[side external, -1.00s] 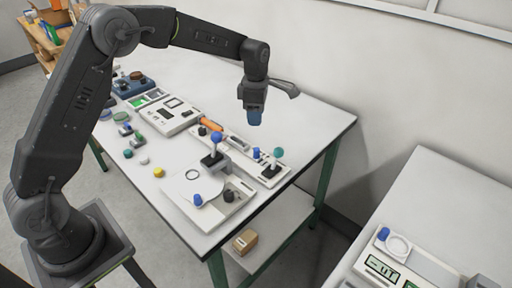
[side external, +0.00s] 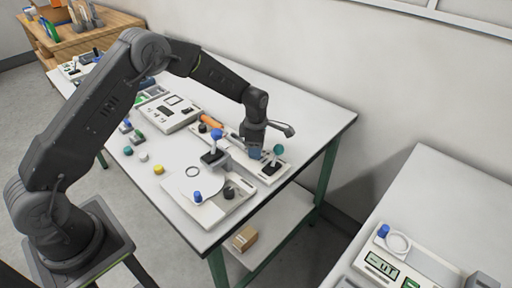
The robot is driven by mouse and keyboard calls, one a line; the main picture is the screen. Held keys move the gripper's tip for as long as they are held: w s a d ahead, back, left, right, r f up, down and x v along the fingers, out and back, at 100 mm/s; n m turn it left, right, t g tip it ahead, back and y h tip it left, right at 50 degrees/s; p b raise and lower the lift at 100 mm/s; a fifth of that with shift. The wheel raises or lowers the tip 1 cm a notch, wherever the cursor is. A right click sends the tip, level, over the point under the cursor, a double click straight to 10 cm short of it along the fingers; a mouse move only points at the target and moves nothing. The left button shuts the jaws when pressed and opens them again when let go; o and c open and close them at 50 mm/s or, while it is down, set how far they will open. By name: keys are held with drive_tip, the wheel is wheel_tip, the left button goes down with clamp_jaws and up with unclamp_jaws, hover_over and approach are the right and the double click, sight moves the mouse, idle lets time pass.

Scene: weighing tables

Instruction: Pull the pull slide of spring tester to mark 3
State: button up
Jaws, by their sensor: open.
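A long white device (side external: 282,168), apparently the spring tester, lies near the right end of the table. It carries a teal-topped lever (side external: 278,149) on a dark base. My gripper (side external: 254,154) points down over this device, just left of the lever, with its blue tips low. It is open. The small blue knob that stands on the device there is now hidden behind or between the fingers, so I cannot tell whether they touch it. The scale marks are too small to read.
In front is a white tray (side external: 211,215) with a disc and knobs. An orange part (side external: 211,121) lies behind. The table's back right is clear.

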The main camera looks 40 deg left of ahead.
clamp_jaws()
idle(0.5)
